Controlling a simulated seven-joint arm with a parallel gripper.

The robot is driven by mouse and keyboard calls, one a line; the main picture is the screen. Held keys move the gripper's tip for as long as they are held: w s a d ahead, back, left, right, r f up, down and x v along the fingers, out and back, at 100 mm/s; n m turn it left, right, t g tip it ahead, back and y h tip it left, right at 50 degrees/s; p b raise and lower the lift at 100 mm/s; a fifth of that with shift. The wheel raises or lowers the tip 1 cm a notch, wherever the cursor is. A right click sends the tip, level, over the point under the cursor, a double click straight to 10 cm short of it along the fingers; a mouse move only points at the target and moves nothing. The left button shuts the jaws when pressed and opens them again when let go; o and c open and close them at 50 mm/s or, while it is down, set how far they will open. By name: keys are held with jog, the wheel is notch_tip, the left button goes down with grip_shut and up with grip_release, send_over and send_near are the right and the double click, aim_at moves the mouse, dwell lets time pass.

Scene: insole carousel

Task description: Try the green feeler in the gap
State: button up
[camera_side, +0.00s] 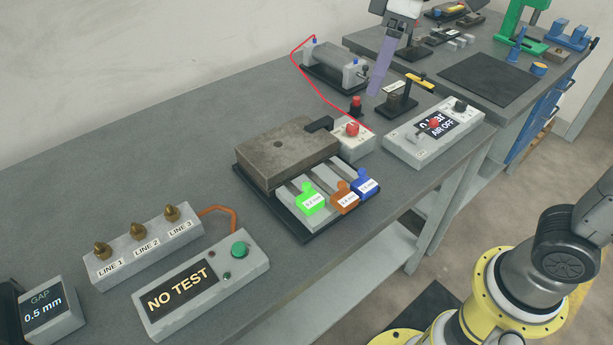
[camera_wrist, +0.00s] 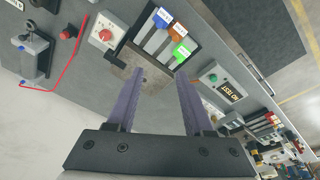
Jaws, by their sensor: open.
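The green feeler (camera_side: 311,201) lies in the black holder (camera_side: 306,237) with its tab toward the front edge of the bench; it also shows in the wrist view (camera_wrist: 182,53). The orange feeler (camera_side: 345,195) and blue feeler (camera_side: 365,185) lie beside it. Their labels are too small to read surely. My gripper (camera_side: 374,90) is raised above the back of the bench, its purple fingers apart and empty, away from the feelers. In the wrist view the open fingers (camera_wrist: 161,76) span a grey-brown block. I cannot tell which opening is the gap.
The grey-brown block (camera_side: 284,151) stands behind the feelers. A "NO TEST" box (camera_side: 201,287) and a "GAP 0.5 mm" display (camera_side: 46,312) are at left.

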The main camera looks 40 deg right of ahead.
jog(key=w+a+f+n+g, duration=0.1)
jog(key=w+a+f, duration=0.2)
jog(key=w+a, duration=0.15)
jog(key=n+g, duration=0.1)
send_near(307, 184)
jog(key=shift+h, duration=0.3)
jog(key=f, duration=0.8)
jog(key=shift+w+a+f, duration=0.1)
jog(key=shift+a+f, duration=0.1)
jog(key=shift+a, duration=0.1)
jog(key=shift+c, duration=0.4)
grip_shut()
